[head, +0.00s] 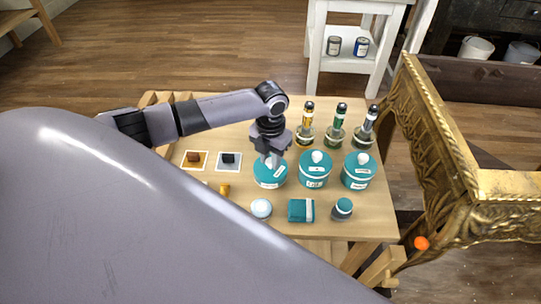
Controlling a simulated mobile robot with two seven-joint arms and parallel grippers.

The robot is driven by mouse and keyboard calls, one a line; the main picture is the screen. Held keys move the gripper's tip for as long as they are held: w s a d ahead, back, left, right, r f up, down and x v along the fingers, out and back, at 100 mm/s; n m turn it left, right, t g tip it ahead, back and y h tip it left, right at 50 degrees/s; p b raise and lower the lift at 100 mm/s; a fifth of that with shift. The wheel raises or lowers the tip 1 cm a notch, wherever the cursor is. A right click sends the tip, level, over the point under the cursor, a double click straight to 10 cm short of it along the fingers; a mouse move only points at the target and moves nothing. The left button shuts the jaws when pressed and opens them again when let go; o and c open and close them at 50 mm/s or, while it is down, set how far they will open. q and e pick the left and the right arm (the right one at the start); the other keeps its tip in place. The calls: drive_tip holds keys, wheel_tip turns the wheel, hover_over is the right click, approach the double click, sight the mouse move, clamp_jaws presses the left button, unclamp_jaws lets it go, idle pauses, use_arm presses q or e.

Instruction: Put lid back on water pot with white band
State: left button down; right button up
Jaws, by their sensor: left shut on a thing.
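Three round teal pots stand in a row on the wooden table: a left pot (270,184), a middle pot (315,183) and a right pot (358,184). All show pale labels or bands, too small to tell apart surely. The middle and right pots have lids with white knobs. My left gripper (272,160) points down over the left pot, shut on what looks like its teal lid (262,168). The gripper hides the knob, and I cannot tell whether this lid touches the rim. My right gripper is not in view.
Behind the pots stand a yellow bottle (308,113), a green bottle (340,116) and a dark-topped bottle (370,121). In front are a pale round item (261,208), a teal block (300,210) and a small jar (342,208). A gilt console (440,150) borders the right.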

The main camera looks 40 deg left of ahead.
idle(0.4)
use_arm(q)
drive_tip(key=shift+c, duration=1.7)
unclamp_jaws()
drive_tip(key=shift+r+p, duration=0.7)
drive_tip(key=shift+p, duration=0.05)
drive_tip(key=shift+r+p, duration=2.85)
